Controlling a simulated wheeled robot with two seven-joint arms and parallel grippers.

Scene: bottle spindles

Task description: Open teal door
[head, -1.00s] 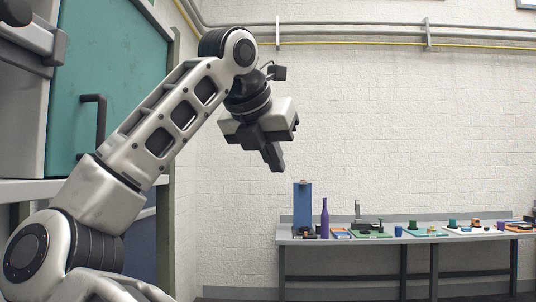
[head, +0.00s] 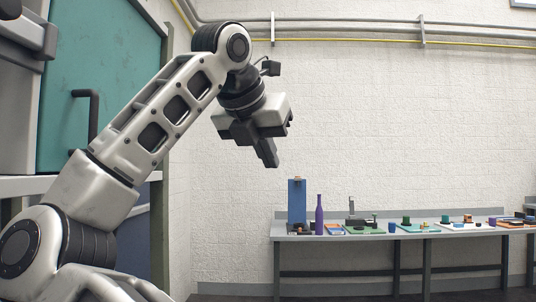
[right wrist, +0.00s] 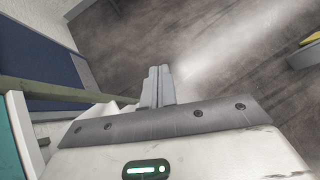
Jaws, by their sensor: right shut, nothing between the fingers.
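The teal door (head: 110,70) is at the left of the head view and looks shut. A black bar handle (head: 92,115) is on it, partly behind my arm. My right gripper (head: 270,160) hangs in the air to the right of the door, well apart from the handle, pointing down. Its fingers are together and empty. They also show together in the right wrist view (right wrist: 157,88), above a bare grey floor. A teal edge (right wrist: 10,150) shows at the left of the right wrist view. My left gripper is not in view.
A grey table (head: 390,235) at the back right bears a blue stand (head: 297,202), a purple bottle (head: 319,215) and several small items. A blue panel (head: 133,243) is below the door. The air between gripper and table is clear.

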